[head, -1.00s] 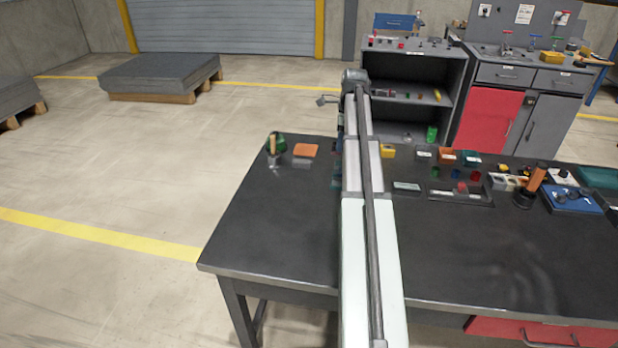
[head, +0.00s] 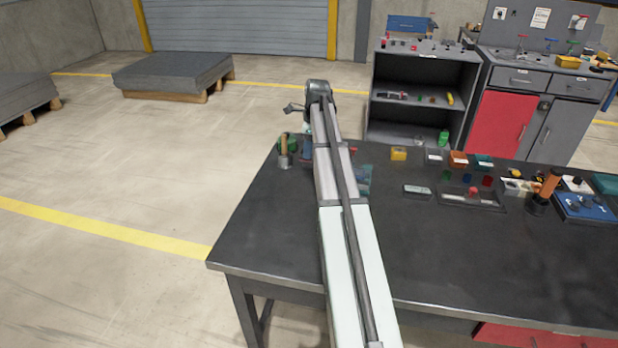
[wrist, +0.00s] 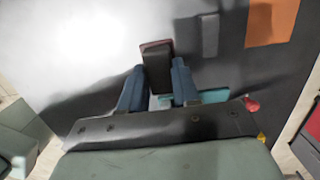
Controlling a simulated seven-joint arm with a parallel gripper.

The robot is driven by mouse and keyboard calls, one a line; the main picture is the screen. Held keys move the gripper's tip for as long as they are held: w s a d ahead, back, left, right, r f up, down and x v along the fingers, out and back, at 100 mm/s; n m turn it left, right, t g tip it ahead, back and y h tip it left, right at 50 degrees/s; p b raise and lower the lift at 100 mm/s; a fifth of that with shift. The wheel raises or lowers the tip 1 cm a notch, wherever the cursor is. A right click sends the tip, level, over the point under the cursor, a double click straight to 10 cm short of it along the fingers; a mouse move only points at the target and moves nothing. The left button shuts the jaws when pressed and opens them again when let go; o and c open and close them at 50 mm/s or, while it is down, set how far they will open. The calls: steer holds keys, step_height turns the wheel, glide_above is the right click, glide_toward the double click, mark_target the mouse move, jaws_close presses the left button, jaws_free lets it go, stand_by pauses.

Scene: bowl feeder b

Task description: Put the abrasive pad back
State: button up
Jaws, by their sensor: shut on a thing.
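My gripper (wrist: 158,82) shows in the wrist view with its two blue fingers on either side of a dark block with a dull red far edge (wrist: 157,62). It is shut on this block, which looks like the abrasive pad, though its face is mostly hidden. Pale, glaring tabletop lies beyond it. An orange square (wrist: 272,20) is at the upper right of the wrist view, with a grey flat piece (wrist: 207,36) between it and the block. In the head view my arm hides most of the gripper and the held block.
Right of my arm are a yellow box (head: 398,153), several small bins, a shallow tray (head: 470,201) and a blue board (head: 585,206). The front of the table is clear.

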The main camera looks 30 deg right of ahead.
steer(key=shift+f, duration=4.65)
steer(key=shift+f, duration=0.1)
steer(key=o, duration=1)
steer(key=r, duration=0.8)
steer(key=s+d+r, duration=0.1)
steer(key=r, duration=0.3)
steer(key=shift+r, duration=0.1)
